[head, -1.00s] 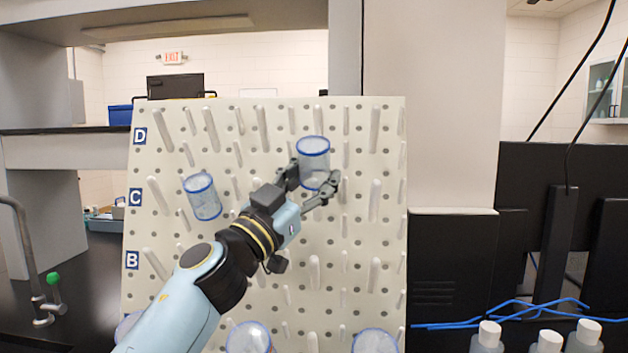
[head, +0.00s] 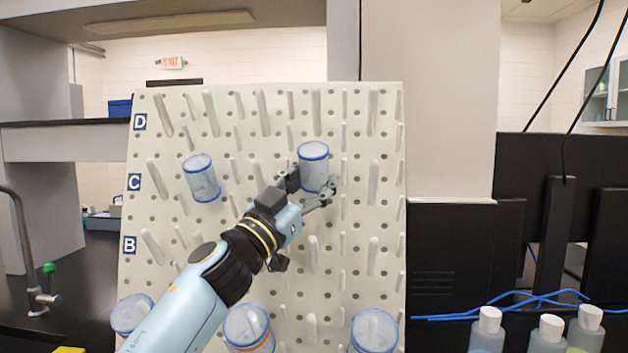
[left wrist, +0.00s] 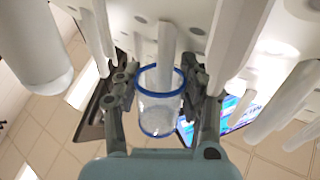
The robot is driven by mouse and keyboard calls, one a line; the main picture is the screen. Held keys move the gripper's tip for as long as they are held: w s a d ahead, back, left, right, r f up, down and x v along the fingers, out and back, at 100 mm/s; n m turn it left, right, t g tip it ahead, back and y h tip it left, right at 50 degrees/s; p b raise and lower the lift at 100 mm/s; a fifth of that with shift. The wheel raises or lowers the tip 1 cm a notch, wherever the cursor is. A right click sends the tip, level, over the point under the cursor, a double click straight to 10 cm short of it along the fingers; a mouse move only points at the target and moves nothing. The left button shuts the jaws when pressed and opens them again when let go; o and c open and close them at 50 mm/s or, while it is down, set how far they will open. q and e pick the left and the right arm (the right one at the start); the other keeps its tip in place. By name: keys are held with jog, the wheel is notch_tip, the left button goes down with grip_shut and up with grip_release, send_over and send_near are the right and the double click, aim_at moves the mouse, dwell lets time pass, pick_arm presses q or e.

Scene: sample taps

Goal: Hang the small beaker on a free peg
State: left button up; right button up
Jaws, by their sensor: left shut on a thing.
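The small beaker (head: 313,170) is clear with blue rims and stands roughly upright in front of the pegboard (head: 220,245), just right of its middle. My left gripper (head: 308,188) is shut on it, with a finger on each side. In the left wrist view the beaker (left wrist: 160,108) sits between the two fingers of the left gripper (left wrist: 162,95). A white peg (left wrist: 167,48) reaches its rim there; I cannot tell whether the peg is inside or behind it. In the head view a peg (head: 316,112) shows just above the beaker. My right gripper is not in view.
Another beaker (head: 201,178) hangs tilted on the board at the left, near row C. More beakers hang low, at the left (head: 131,314), middle (head: 249,328) and right (head: 374,330). Many pegs look bare. Several bottles (head: 488,332) stand at the lower right.

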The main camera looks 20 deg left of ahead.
pick_arm(q)
jog(key=shift+w+a+f+y, duration=0.1)
jog(key=shift+f+y, duration=0.2)
jog(key=shift+f, duration=0.3)
jog(key=o, duration=1.2)
jog(key=shift+w+f, duration=0.1)
jog(key=shift+w, duration=0.15)
